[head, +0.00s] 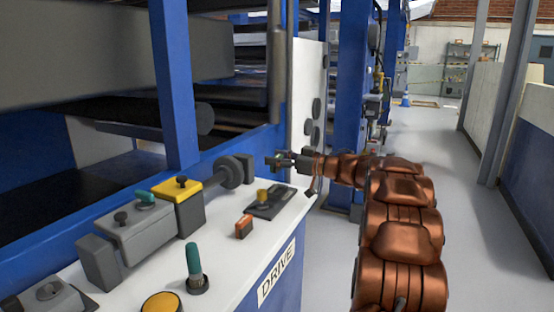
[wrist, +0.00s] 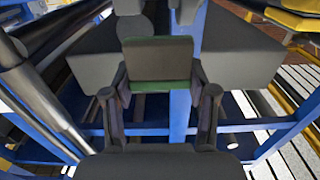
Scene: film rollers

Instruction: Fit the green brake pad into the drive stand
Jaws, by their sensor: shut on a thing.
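My gripper (head: 283,160) is at the end of the copper-coloured arm, held above the far end of the drive stand's white top (head: 222,262). In the wrist view its two fingers (wrist: 159,82) are shut on the green brake pad (wrist: 160,58), one on each side. The pad shows a dark grey face with a green lower edge. In the head view the pad is a small dark and green piece (head: 274,158) at the fingertips, partly hard to make out. The pad's seat in the stand cannot be made out for certain.
The stand top carries a grey and yellow block (head: 178,190), a round dark roller end (head: 229,172), a black plate with a brass knob (head: 270,200), a small orange block (head: 244,227) and a green-handled lever (head: 195,265). Blue posts stand behind. The aisle floor (head: 460,220) at right is clear.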

